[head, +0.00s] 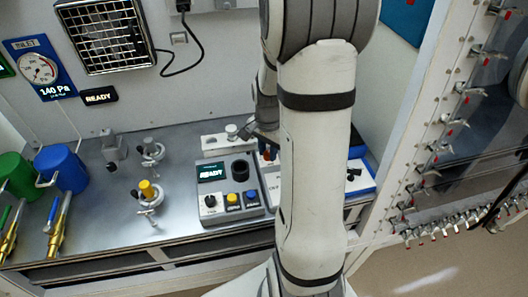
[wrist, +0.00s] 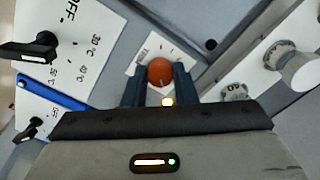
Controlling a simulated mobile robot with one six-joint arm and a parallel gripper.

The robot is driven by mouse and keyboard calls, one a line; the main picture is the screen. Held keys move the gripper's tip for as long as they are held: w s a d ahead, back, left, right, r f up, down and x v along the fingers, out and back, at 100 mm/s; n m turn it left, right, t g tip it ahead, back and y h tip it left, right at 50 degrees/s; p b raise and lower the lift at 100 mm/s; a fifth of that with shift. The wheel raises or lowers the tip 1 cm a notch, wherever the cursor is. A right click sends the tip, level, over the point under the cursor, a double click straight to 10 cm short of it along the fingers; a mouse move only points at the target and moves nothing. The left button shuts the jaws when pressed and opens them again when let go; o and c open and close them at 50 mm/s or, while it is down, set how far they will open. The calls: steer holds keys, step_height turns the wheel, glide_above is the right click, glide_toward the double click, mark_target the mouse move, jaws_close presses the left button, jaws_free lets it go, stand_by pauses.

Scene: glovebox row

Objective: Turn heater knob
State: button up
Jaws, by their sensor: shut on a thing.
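In the wrist view, my gripper (wrist: 162,88) is shut on a round orange knob (wrist: 160,72), with one dark finger on each side. The knob sits on a small white plate (wrist: 150,50) with dial marks and a label too small to read. A black knob (wrist: 40,47) sits on a white panel (wrist: 90,22) marked OFF, 30, 40 and 50 °C, to the left of my gripper and apart from it. In the head view, my gripper (head: 268,146) is mostly hidden behind my arm.
Another black knob (wrist: 33,130) marked OFF is on a blue-edged panel at lower left. White and silver knobs (wrist: 300,70) stand on a plate at right. In the head view, a grey READY control box (head: 230,207) stands beside my arm, with valves (head: 149,195) further left.

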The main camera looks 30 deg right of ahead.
mark_target(267, 152)
steer(key=m, duration=0.2)
steer(key=m+b, duration=0.1)
steer(key=m, duration=0.1)
steer(key=m+b, duration=0.1)
steer(key=m, duration=0.1)
steer(key=shift+w+d, duration=0.15)
steer(key=shift+w, duration=0.1)
steer(key=m+b, duration=0.1)
steer(key=m, duration=0.3)
steer(key=shift+r+m, duration=0.15)
steer(key=shift+m, duration=0.15)
steer(key=o, duration=0.8)
steer(key=shift+o, duration=1)
steer(key=shift+r, duration=3.8)
